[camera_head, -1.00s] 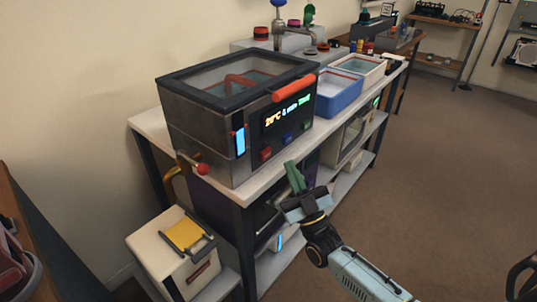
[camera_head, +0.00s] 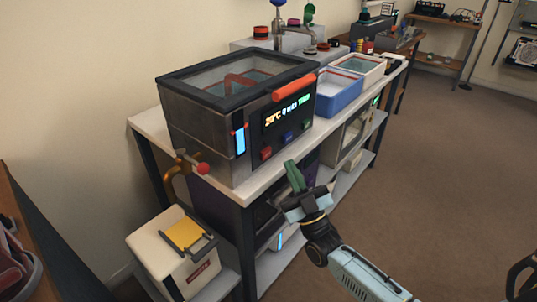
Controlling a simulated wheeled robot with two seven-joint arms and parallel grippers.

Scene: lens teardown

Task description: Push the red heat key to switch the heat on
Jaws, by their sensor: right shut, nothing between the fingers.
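The heating bath (camera_head: 215,130), a grey metal box with a glass lid and a red lid handle (camera_head: 294,88), stands on the light bench top. Its front panel has a lit display (camera_head: 287,111) that reads about 20°C. Below the display are the red key (camera_head: 265,153), a blue key (camera_head: 287,138) and a green key (camera_head: 306,125). My right gripper (camera_head: 294,176) has shut green fingers with nothing between them. It is in front of the bench edge, below and right of the red key, apart from it. My left gripper is not in view.
A red-tipped tap (camera_head: 201,168) sticks out at the bath's lower left. A blue tub (camera_head: 340,92) and a white tub (camera_head: 362,69) stand on the bench to the right. A white box with a yellow top (camera_head: 170,252) is below left. Brown floor is clear at right.

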